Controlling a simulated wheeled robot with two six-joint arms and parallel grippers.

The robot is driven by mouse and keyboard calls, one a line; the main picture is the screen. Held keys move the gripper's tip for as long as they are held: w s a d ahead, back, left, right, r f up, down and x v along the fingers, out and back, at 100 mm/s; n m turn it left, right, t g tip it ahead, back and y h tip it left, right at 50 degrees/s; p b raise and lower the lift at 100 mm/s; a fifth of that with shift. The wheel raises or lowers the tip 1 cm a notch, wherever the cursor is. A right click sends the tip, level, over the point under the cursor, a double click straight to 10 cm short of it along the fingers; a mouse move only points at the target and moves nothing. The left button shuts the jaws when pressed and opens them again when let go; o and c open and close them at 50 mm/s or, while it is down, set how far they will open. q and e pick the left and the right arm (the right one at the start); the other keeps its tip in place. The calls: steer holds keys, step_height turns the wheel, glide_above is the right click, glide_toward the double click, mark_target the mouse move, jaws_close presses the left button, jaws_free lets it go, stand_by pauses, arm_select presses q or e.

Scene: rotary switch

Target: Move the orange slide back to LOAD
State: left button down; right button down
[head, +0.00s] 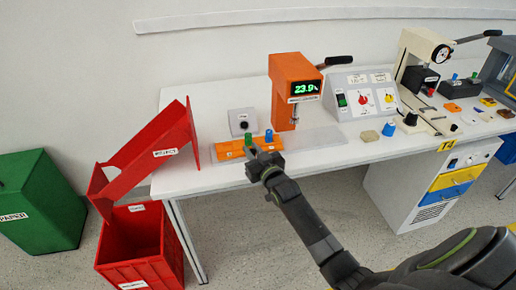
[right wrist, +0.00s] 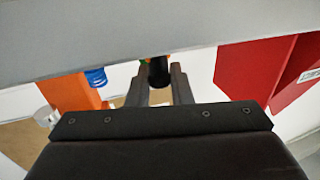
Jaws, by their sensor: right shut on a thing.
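The orange slide (head: 228,152) lies near the front edge of the white table in the head view. A green part (head: 248,138) and a blue part (head: 269,136) stand at it; whether they sit on it or beside it is hard to tell. My right gripper (head: 257,155) is at the slide's front. In the right wrist view its fingers (right wrist: 160,86) are shut on a short black handle (right wrist: 158,70), which appears to belong to the slide. No LOAD mark can be read. My left gripper is not in view.
An orange press (head: 283,68) with a green display stands behind the slide. A grey box with a black knob (head: 243,122) is behind it. A red chute (head: 140,160) slopes over a red bin (head: 140,250) at left. A control box (head: 350,88) stands right.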

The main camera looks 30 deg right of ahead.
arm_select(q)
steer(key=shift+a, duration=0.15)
arm_select(e)
steer(key=shift+a, duration=0.1)
steer(key=c, duration=1.6)
jaws_free()
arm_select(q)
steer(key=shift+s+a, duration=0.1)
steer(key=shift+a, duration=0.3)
arm_select(e)
steer(key=shift+o, duration=1.4)
steer(key=shift+w+a, duration=0.1)
steer(key=shift+a, duration=0.1)
steer(key=shift+d, duration=0.1)
steer(key=shift+s, duration=0.35)
arm_select(q)
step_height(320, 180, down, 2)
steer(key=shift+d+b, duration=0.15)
steer(key=shift+b, duration=0.85)
arm_select(e)
steer(key=s, duration=1.6)
steer(key=shift+s+d, duration=0.15)
steer(key=shift+s, duration=0.25)
